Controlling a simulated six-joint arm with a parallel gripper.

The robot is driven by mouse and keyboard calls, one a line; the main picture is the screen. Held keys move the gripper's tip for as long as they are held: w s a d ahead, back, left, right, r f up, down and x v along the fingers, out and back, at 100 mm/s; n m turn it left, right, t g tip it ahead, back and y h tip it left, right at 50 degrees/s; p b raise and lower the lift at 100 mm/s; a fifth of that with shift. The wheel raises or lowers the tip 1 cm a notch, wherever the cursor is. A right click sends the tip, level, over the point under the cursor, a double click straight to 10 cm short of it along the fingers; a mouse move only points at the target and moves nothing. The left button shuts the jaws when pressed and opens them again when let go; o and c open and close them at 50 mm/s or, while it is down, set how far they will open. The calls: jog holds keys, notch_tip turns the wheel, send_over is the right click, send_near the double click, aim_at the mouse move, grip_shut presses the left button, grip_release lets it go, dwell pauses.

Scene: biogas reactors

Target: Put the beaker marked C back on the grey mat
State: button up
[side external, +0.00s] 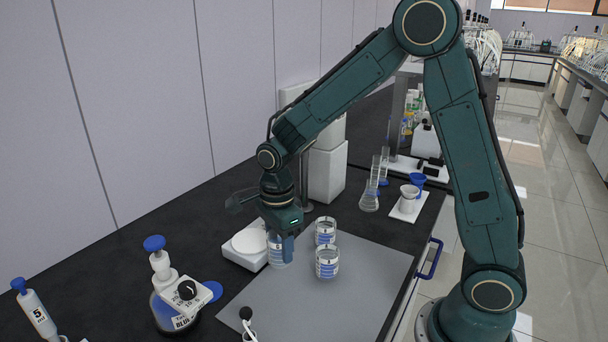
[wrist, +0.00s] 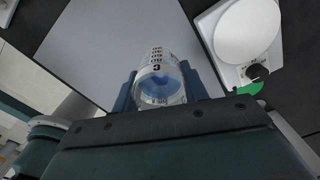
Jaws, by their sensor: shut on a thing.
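My gripper (side external: 281,247) points down at the back left of the grey mat (side external: 335,305), beside the balance. It is shut on a clear beaker (side external: 279,256) with blue print and bluish contents. In the wrist view this beaker (wrist: 160,82) sits between the two blue fingers, and its dark mark looks like a C. The grey mat (wrist: 115,40) shows behind it. I cannot tell whether the beaker's base touches the mat. Two similar beakers, one at the back (side external: 325,230) and one nearer (side external: 327,263), stand upright on the mat to the right.
A white balance (side external: 243,257) is close to the left of my gripper; its round pan (wrist: 247,30) shows in the wrist view. A blue-capped dispenser bottle (side external: 165,290) stands at front left. Glassware (side external: 369,195) stands at back right. The mat's front is mostly clear.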

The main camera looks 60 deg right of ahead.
jog(key=shift+f, duration=1.4)
jog(key=shift+f, duration=0.1)
jog(key=shift+f, duration=2.05)
jog(key=shift+f, duration=0.15)
jog(key=o, duration=1.1)
jog(key=shift+o, duration=0.2)
notch_tip(320, 180, up, 12)
jog(key=shift+r, duration=0.2)
